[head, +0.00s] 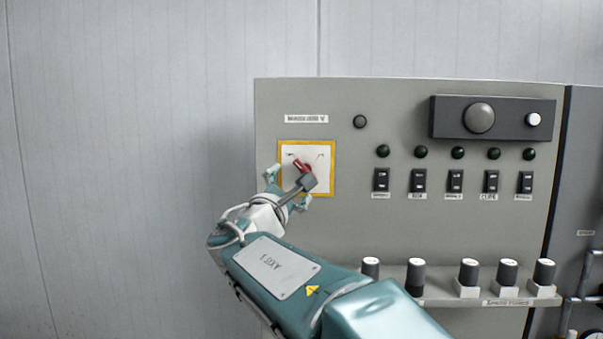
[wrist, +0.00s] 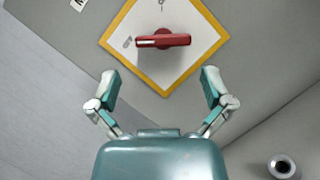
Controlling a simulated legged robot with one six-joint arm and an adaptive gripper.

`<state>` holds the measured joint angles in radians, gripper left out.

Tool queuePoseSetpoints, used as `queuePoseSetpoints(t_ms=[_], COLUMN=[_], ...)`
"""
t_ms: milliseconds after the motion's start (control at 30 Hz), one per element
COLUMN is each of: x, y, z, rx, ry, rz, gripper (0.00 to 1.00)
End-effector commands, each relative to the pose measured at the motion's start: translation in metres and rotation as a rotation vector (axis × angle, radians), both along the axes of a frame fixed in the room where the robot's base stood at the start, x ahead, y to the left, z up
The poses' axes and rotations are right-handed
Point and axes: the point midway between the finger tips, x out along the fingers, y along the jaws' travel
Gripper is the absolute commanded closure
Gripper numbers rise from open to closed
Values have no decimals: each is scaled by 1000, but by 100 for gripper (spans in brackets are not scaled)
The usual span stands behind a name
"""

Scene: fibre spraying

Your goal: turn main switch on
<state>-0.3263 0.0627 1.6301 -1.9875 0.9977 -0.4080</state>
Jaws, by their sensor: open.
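The main switch is a red handle (head: 301,165) on a white square plate with a yellow border (head: 334,182), at the left of the grey control panel. In the wrist view the red handle (wrist: 163,41) lies across the picture, on a plate (wrist: 190,60) that appears turned as a diamond. My gripper (head: 288,186) is in front of the lower part of the plate. In the wrist view its two fingers (wrist: 158,88) are spread wide, with the handle ahead of them and nothing between them. In the head view the gripper partly hides the handle and plate.
Dark indicator lights (head: 421,152) and several black rocker switches (head: 418,180) sit to the right. Below them, black-and-white knobs (head: 469,272) stick out on a ledge. A dark box with a large round button (head: 479,118) is at the upper right. The wall at left is clear.

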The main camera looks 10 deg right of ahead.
Motion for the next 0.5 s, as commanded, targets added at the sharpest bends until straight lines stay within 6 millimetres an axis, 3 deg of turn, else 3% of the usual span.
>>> queuePoseSetpoints(t_ms=[233,500], x=[33,42], y=[-25,-29], z=[11,14], rx=[1,1], ry=[1,0], rz=[-3,0], gripper=[0,0])
